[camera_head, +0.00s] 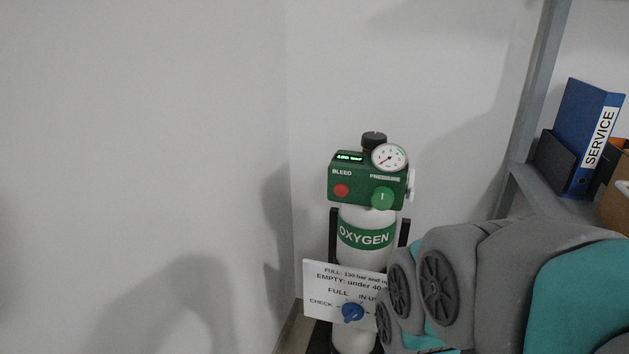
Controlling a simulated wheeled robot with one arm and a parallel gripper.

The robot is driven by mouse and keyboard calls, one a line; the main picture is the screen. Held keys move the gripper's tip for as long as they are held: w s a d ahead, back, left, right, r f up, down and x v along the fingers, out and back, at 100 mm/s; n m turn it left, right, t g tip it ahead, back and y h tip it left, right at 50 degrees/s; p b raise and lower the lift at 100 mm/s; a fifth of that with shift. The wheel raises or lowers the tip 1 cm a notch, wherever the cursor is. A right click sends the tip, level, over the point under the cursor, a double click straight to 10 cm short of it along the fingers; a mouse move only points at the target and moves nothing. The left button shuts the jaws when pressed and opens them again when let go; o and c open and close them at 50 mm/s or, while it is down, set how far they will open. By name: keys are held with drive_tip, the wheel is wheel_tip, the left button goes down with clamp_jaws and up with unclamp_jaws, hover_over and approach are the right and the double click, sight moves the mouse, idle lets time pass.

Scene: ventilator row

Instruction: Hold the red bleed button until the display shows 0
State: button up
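The red bleed button (341,190) sits at the left of a green valve block (367,177), under the word BLEED. The small display (350,157) above it is lit green; its digits are too small to read surely. A round white pressure gauge (389,157) is at the block's upper right, its needle toward the lower left. A green knob (382,198) is below the gauge. The block tops a white oxygen cylinder (352,221). My grey and teal arm fills the lower right, in front of part of the cylinder's card. My gripper is not visible, and nothing touches the button.
A white card (322,300) with a blue selector knob (353,312) hangs on the cylinder. A grey shelf (545,195) at the right holds a blue SERVICE binder (582,135) and a brown box (615,203). Bare walls stand behind; the space left of the cylinder looks clear.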

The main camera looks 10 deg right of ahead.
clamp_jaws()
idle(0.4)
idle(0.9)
